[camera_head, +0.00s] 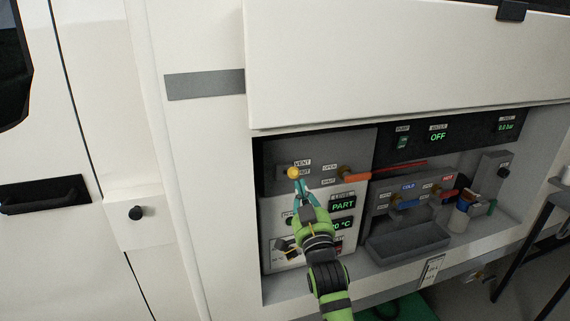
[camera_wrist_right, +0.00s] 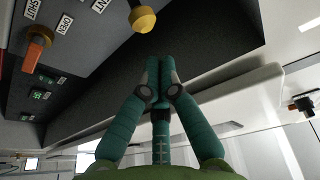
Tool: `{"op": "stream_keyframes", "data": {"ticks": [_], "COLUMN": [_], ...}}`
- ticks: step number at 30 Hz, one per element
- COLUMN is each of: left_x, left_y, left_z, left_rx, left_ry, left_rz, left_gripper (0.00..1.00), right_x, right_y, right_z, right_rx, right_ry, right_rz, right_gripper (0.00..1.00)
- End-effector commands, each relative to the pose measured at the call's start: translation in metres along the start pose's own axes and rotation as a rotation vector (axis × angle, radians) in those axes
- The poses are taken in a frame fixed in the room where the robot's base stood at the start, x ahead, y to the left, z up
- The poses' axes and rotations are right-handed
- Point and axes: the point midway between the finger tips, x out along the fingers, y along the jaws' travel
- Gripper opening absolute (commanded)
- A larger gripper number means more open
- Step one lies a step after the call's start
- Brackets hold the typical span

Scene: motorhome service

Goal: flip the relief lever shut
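The lever with a yellow knob (camera_head: 292,173) is at the upper left of the grey panel, beside a "VENT" label and a second, partly hidden label. In the right wrist view its yellow knob (camera_wrist_right: 143,20) is at the top, just beyond my fingertips. My right gripper (camera_head: 300,184) is right below the knob in the head view. In the wrist view the teal fingers of the right gripper (camera_wrist_right: 161,62) are together with nothing between them. The knob looks close to the fingertips, but I cannot tell whether they touch. My left gripper is not in view.
An orange-red lever (camera_head: 385,170) with "OPEN" and "SHUT" labels sticks out to the right. Displays sit below, partly behind my right arm. A grey trough (camera_head: 408,243) and blue and red taps are further right. The raised hatch door (camera_head: 400,60) hangs above the bay.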

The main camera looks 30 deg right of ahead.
Motion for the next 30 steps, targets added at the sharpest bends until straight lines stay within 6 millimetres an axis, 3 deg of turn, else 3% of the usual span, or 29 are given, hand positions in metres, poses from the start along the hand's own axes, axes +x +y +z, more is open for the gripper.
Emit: {"op": "stream_keyframes", "data": {"ticks": [1,4,17,23,30], "left_x": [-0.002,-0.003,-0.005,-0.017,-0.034], "left_y": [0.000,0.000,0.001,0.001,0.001], "left_z": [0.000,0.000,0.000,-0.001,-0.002], "left_rx": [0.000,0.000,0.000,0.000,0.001], "left_ry": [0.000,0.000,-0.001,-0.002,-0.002], "left_rz": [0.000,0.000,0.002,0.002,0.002], "left_gripper": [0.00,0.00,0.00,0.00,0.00], "right_x": [0.001,0.002,0.007,0.036,0.085], "right_y": [0.001,0.003,0.003,0.003,0.004], "right_z": [-0.014,-0.027,-0.030,-0.034,-0.037], "right_rx": [0.004,0.009,0.009,0.009,0.008], "right_ry": [0.025,0.051,0.056,0.055,0.055], "right_rz": [0.006,0.012,0.011,0.012,0.012], "right_gripper": [0.00,0.00,0.00,0.00,0.00]}}
